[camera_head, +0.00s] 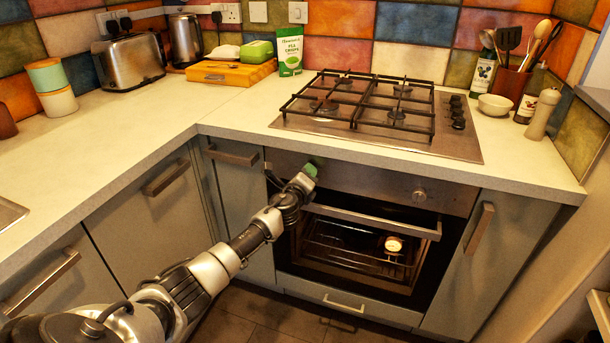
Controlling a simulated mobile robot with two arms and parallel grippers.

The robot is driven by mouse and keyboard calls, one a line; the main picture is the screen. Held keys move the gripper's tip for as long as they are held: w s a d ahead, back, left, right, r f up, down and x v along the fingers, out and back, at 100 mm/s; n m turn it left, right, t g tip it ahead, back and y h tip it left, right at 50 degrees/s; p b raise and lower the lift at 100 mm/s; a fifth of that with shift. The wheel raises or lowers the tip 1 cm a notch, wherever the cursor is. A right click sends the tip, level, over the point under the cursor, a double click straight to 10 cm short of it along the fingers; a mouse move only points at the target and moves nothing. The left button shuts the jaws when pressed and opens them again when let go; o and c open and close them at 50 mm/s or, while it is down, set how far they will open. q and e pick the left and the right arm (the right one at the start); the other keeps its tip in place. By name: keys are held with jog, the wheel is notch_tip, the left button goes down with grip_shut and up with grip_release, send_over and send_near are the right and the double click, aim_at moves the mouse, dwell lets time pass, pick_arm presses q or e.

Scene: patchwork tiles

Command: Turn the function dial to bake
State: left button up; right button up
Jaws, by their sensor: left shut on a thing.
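The oven (350,262) is built in under the hob, with a steel control panel (370,186) above its door. My left gripper (310,169) is at the left part of this panel, its green fingertip pad against the front. It is shut on the function dial, which the gripper hides, so its setting cannot be read. Another round dial (419,195) shows uncovered on the right part of the panel. My right gripper is not in view.
The oven door handle (385,220) juts out just below the panel. The worktop edge (400,158) overhangs above my gripper. A gas hob (375,108) sits on top. Cabinet handles stick out at left (166,177) and right (479,228). The floor (265,318) in front shows no loose objects.

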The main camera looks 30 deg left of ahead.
pick_arm(q)
jog(key=m, duration=0.3)
jog(key=shift+f+m, duration=0.1)
jog(key=shift+m, duration=0.2)
jog(key=shift+d+m+p, duration=0.1)
jog(key=shift+m+p, duration=0.35)
jog(key=shift+m, duration=0.65)
jog(key=shift+f+m, duration=0.1)
jog(key=shift+m, duration=1)
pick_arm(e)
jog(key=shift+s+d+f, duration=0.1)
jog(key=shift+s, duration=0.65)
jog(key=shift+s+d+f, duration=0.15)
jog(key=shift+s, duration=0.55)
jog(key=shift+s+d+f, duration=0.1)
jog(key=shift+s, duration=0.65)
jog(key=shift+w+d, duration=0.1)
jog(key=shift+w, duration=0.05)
pick_arm(q)
jog(key=o, duration=0.9)
